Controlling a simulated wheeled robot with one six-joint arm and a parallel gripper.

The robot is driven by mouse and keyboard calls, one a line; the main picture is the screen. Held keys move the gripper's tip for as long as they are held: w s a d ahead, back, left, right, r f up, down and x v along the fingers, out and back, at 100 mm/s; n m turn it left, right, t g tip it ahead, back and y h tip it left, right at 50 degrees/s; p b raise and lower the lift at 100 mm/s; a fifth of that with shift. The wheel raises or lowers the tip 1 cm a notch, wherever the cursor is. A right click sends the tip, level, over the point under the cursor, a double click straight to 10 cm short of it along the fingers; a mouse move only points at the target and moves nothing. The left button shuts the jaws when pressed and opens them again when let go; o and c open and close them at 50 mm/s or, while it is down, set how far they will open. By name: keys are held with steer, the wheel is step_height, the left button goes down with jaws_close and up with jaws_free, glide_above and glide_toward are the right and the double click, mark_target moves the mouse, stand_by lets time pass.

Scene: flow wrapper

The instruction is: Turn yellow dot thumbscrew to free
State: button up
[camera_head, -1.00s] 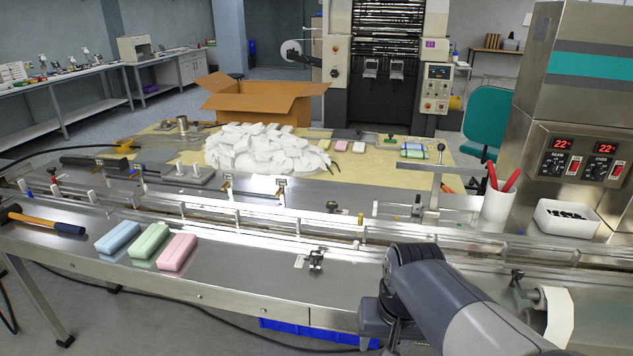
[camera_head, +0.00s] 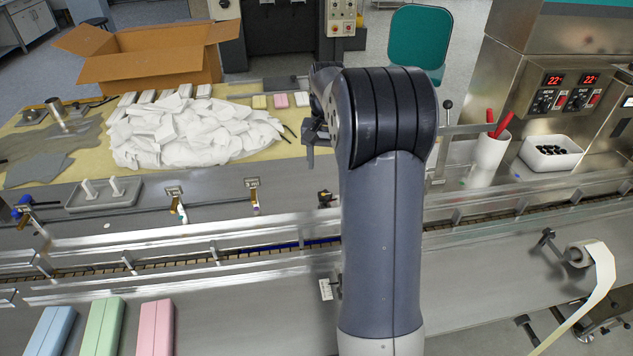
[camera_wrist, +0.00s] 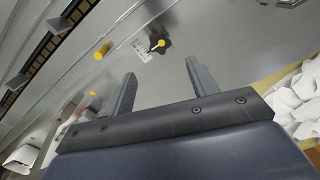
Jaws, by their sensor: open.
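The thumbscrew (camera_wrist: 161,44) is a black lobed knob with a yellow dot, at the top middle of the wrist view beside a small printed label (camera_wrist: 141,48). My gripper (camera_wrist: 160,67) is open and empty. Its two fingers are apart, and the knob appears beyond the fingertips, between their lines; I see no contact. In the head view, part of my gripper (camera_head: 310,148) shows left of my raised arm. A small dark knob (camera_head: 325,199) shows below it on the far side of the conveyor; its dot cannot be made out there.
A yellow cylindrical post (camera_wrist: 102,50) stands left of the knob in the wrist view. The conveyor rail (camera_head: 215,257) runs across. White packets (camera_head: 190,130) lie heaped behind. A white cup with red handles (camera_head: 487,160) and a white bin (camera_head: 550,153) stand right. My arm hides the middle.

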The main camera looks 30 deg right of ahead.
mark_target(325, 193)
step_height(325, 193, down, 9)
steer(key=shift+f, duration=0.1)
steer(key=shift+c, duration=0.3)
steer(key=c, duration=0.9)
steer(key=shift+c, duration=0.2)
